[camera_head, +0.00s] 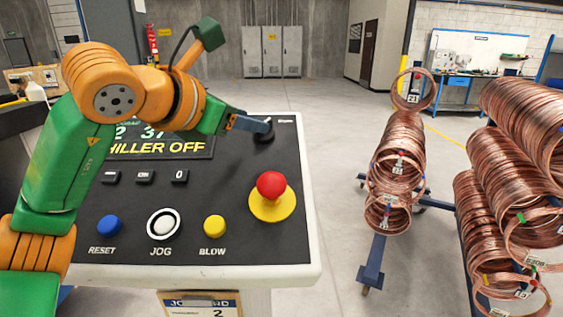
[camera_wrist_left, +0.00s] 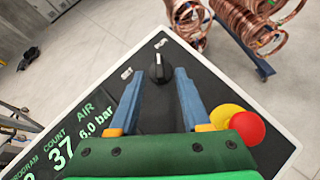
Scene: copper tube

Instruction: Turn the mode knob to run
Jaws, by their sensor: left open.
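The mode knob (camera_wrist_left: 159,69) is a black rotary knob near the panel's far corner. In the left wrist view it stands between and just beyond the tips of my left gripper (camera_wrist_left: 160,78). In the head view the knob (camera_head: 264,131) is at the panel's upper right, partly behind the blue fingers of my left gripper (camera_head: 258,127). The fingers are apart, with a gap on each side of the knob. My right gripper is not in view.
The control panel (camera_head: 300,240) has a red emergency button (camera_head: 271,185) on a yellow base close to the knob. Blue, white and yellow buttons line its front. The display (camera_head: 160,147) reads "CHILLER OFF". Copper coils (camera_head: 398,160) hang on racks to the right.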

